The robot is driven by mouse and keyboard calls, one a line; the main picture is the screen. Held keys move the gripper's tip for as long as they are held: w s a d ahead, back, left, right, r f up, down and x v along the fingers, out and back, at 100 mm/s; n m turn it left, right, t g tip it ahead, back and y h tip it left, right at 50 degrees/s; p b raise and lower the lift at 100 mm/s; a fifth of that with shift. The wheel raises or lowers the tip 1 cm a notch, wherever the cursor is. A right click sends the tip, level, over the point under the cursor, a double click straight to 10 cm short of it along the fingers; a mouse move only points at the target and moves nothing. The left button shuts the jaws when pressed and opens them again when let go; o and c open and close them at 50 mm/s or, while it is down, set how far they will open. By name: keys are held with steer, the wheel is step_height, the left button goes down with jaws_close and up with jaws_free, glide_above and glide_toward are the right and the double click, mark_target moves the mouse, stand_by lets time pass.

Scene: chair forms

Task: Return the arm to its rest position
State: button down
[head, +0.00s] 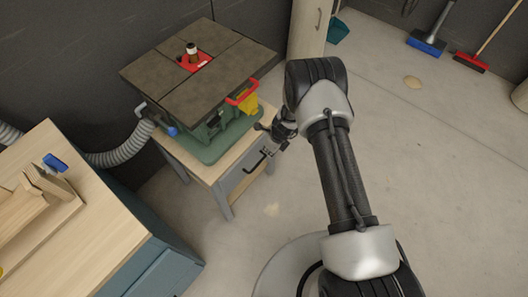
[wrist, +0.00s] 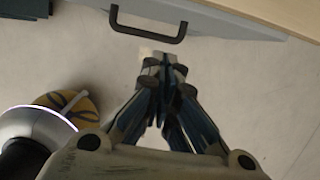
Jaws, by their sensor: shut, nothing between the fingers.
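My arm reaches up from the bottom of the head view and bends at the top. Its end, my gripper (head: 264,141), hangs in front of the small wooden table (head: 228,178) that carries the machine. In the wrist view my gripper (wrist: 164,64) is shut with its fingertips together and nothing between them. The fingertips point toward a grey drawer front with a dark handle (wrist: 148,31). In the head view the drawer handle (head: 256,163) shows just below my gripper. I cannot tell how far apart they are.
A green-based machine (head: 190,100) with a dark flat top stands on the small table. A workbench (head: 100,240) with wooden pieces is at left. A grey hose (head: 120,155) runs between them. Brooms (head: 427,44) lean at the upper right. The floor at right is mostly clear.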

steer(key=w+p+v, duration=0.1)
steer(key=p+v, duration=0.1)
steer(key=v, duration=0.5)
steer(key=shift+s, duration=0.15)
steer(key=shift+d, duration=0.1)
step_height(320, 180, up, 26)
steer(key=n+t+y, duration=0.1)
steer(key=n, duration=0.8)
steer(key=s+d+r+n, duration=0.2)
steer(key=s+r+n, duration=0.1)
steer(key=s+r, duration=0.3)
steer(key=s+d+r+n, duration=0.3)
steer(key=s+r+n, duration=0.1)
steer(key=r, duration=0.4)
steer(key=s+d+r+n+h, duration=0.1)
steer(key=s+d+r+n, duration=0.1)
steer(key=s, duration=0.4)
steer(key=s+d+r+n+t+h, duration=0.1)
steer(key=s+d+r+n, duration=0.1)
steer(key=s, duration=0.5)
steer(key=s+d+r+n+t+h, duration=0.1)
steer(key=s+d+r+n, duration=0.1)
steer(key=s+d+n, duration=0.2)
steer(key=shift+s+n, duration=0.6)
steer(key=shift+s, duration=0.6)
steer(key=c, duration=2.3)
jaws_free()
steer(key=shift+d+r, duration=0.1)
